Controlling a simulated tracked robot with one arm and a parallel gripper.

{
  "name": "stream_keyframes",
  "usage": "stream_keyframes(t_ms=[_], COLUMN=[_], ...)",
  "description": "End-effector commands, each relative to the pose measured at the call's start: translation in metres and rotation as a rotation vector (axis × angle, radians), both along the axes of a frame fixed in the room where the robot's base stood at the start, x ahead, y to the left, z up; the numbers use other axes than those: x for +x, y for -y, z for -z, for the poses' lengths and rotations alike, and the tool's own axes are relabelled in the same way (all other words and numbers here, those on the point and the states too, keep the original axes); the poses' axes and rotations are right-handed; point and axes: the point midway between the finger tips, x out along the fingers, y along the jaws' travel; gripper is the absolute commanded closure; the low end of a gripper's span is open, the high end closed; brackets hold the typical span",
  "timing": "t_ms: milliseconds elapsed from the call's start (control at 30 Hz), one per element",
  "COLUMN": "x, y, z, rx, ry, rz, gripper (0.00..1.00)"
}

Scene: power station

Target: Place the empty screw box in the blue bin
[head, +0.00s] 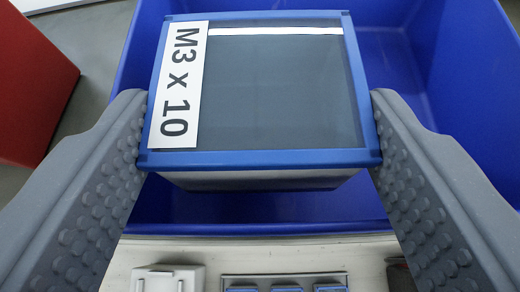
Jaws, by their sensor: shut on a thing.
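The screw box (285,95) has a blue frame, a dark see-through lid and a white label reading "M3 x 10". It is gripped between the two grey, studded fingers of my gripper (258,130), one finger on its left side and one on its right. No screws show through the lid. The blue bin (465,80) lies below and behind the box, its walls showing around it. The box covers the middle of the bin. I cannot tell how high the box is above the bin floor.
A red object (35,85) stands at the left on grey floor. Along the bottom is a light surface (215,255) with a white fitting (168,279) and a panel with several blue parts (285,284). A dark item (400,272) is partly hidden by the right finger.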

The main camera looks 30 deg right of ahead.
Motion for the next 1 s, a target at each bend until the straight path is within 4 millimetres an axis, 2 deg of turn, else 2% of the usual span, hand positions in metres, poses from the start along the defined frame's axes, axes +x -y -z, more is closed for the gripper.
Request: stream_keyframes(t_ms=[167,700,733,767,1000], x=[0.000,0.000,0.000,0.000,-0.001], y=[0.000,-0.001,-0.001,-0.001,-0.001], z=[-0.001,0.014,0.014,0.015,0.017], rx=[0.000,0.004,0.005,0.006,0.009], ry=[0.000,-0.002,-0.003,-0.003,-0.007], rz=[0.000,0.000,0.000,0.000,0.002], gripper=[0.65,0.65,0.33,0.30,0.30])
